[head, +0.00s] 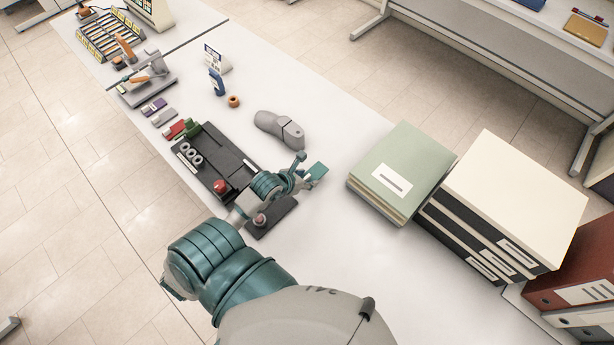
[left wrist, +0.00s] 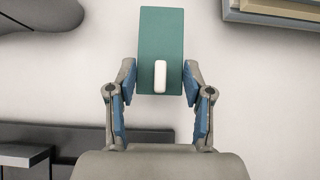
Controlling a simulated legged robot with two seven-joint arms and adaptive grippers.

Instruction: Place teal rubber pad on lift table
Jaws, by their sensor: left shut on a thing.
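My left gripper (head: 305,178) is shut on the teal rubber pad (head: 317,171) and holds it over the white table, right of the black machine. In the left wrist view the gripper (left wrist: 160,82) has one finger on each side of the teal pad (left wrist: 162,25), which has a white block on its near part. The black machine (head: 232,160) has a long dark base, white rings and a red button. A dark flat plate (head: 277,215) shows partly behind my left arm. I cannot tell for sure which part is the lift table. My right gripper is out of view.
A grey shoe-shaped form (head: 280,130) lies beyond the gripper. A green folder stack (head: 405,165) and white binders (head: 505,195) stand to the right. The table between pad and folders is clear.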

